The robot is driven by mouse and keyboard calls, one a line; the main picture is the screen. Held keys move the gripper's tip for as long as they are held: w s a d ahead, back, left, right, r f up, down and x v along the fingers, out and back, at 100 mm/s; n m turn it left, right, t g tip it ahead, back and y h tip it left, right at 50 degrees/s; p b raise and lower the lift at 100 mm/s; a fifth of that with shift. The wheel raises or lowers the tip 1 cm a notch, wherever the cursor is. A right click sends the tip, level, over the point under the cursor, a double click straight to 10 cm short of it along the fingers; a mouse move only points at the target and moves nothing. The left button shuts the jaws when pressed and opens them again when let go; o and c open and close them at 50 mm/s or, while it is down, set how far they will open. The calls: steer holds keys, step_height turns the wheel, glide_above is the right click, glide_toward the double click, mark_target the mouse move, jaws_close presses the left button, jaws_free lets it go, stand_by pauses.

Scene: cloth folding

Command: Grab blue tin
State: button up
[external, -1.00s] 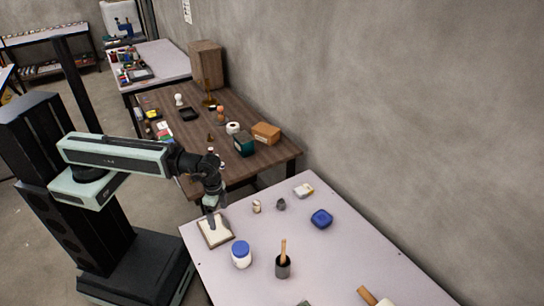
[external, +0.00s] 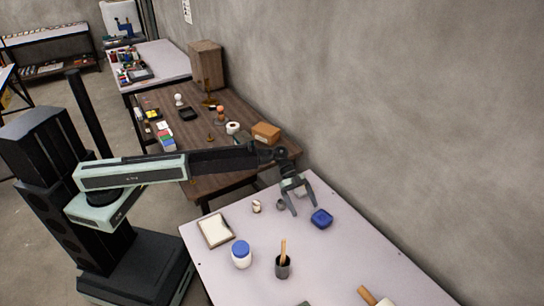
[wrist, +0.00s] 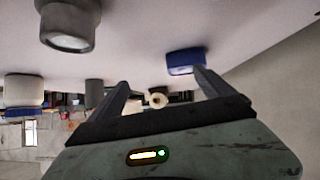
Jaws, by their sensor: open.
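The blue tin (external: 321,218) is a small, low, rounded-square box on the pale table, right of centre in the external view. In the wrist view, where the table appears at the top, the blue tin (wrist: 181,61) is close to the tip of the right-hand finger. My gripper (external: 305,208) is open and empty with its fingers spread. It reaches over the table from the left, just beside and behind the tin. In the wrist view my gripper (wrist: 161,80) has a clear gap between its fingers. I cannot tell whether a finger touches the tin.
A small grey cylinder (external: 281,204) and a cream piece (external: 256,206) stand left of my gripper. A blue-lidded white jar (external: 241,256), a dark cup with a wooden handle (external: 283,268) and a framed pad (external: 215,231) are nearer. The table right of the tin is clear.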

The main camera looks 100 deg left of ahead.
mark_target(323, 218)
steer(key=shift+m+t, duration=0.4)
steer(key=shift+t, duration=0.2)
steer(key=w+a, duration=0.2)
steer(key=a, duration=0.2)
steer(key=shift+w+r, duration=0.25)
steer(key=shift+w, duration=0.15)
steer(key=shift+r+h, duration=0.1)
steer(key=shift+h, duration=0.2)
steer(key=b+x, duration=0.4)
steer(key=x, duration=0.3)
steer(key=shift+d+f, duration=0.1)
steer(key=shift+f, duration=0.25)
steer(key=shift+w+d, duration=0.2)
steer(key=shift+w, duration=0.05)
steer(key=shift+s+r, duration=0.1)
steer(key=c, duration=1.9)
steer(key=shift+r, duration=0.15)
